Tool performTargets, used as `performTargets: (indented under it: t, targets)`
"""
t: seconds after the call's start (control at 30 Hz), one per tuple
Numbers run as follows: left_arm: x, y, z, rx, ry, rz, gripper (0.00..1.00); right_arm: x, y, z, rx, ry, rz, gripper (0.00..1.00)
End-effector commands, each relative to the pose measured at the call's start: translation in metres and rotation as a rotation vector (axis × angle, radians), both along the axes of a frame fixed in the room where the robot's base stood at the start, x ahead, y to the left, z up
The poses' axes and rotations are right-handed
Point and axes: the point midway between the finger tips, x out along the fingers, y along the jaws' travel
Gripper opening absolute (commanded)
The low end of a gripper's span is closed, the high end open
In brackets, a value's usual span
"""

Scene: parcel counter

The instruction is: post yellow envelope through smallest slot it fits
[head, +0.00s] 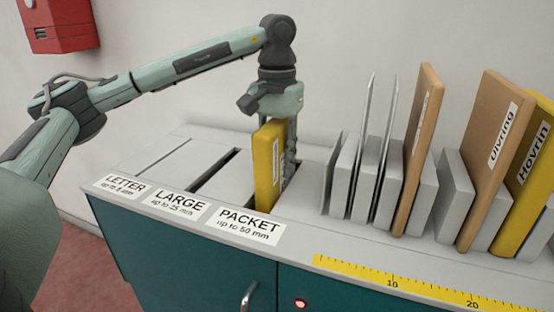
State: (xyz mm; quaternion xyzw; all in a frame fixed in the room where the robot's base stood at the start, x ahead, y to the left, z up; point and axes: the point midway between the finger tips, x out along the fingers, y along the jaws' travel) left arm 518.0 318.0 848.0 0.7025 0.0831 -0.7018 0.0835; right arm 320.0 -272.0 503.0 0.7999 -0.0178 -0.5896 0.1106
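A thick yellow envelope (266,168) stands upright at the slot marked PACKET, up to 50 mm (292,180). My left gripper (288,135) points down from above and is shut on this envelope, with a finger showing along its right side. The envelope's lower end is at the slot opening; I cannot tell how far inside it reaches. The LARGE slot (215,171), up to 25 mm, is a narrower dark gap to the left. The LETTER slot (170,152), up to 5 mm, is a thin line farther left. My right gripper is not in view.
A grey rack (337,190) at right holds thin grey envelopes (387,150), brown envelopes (418,150) and another yellow one labelled Hovrin (530,175). A yellow ruler (420,288) lies along the front edge. A red box (55,25) hangs on the wall.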

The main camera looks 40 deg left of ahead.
Motion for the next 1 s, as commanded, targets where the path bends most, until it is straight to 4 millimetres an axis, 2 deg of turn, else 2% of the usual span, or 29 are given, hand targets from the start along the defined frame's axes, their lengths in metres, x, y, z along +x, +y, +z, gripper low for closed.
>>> performTargets:
  t: [0.03,0.2,0.57,0.67,0.9,1.0]
  targets:
    - [0.0,0.0,0.0,0.0,-0.001,0.0,0.33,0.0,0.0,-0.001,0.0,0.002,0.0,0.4]
    - [0.0,0.0,0.0,0.0,0.0,0.0,0.53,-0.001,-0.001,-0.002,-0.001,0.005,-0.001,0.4]
    - [0.0,0.0,0.005,0.0,-0.001,0.0,0.53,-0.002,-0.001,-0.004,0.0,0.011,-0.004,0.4]
    - [0.001,0.0,0.017,0.0,-0.003,0.0,0.53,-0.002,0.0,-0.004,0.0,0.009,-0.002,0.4]
    - [0.001,0.0,0.073,0.001,-0.007,0.0,0.53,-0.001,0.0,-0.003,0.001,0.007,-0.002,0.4]
    - [0.001,0.0,0.089,0.001,-0.006,0.0,0.53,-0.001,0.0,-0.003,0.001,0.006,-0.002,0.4]
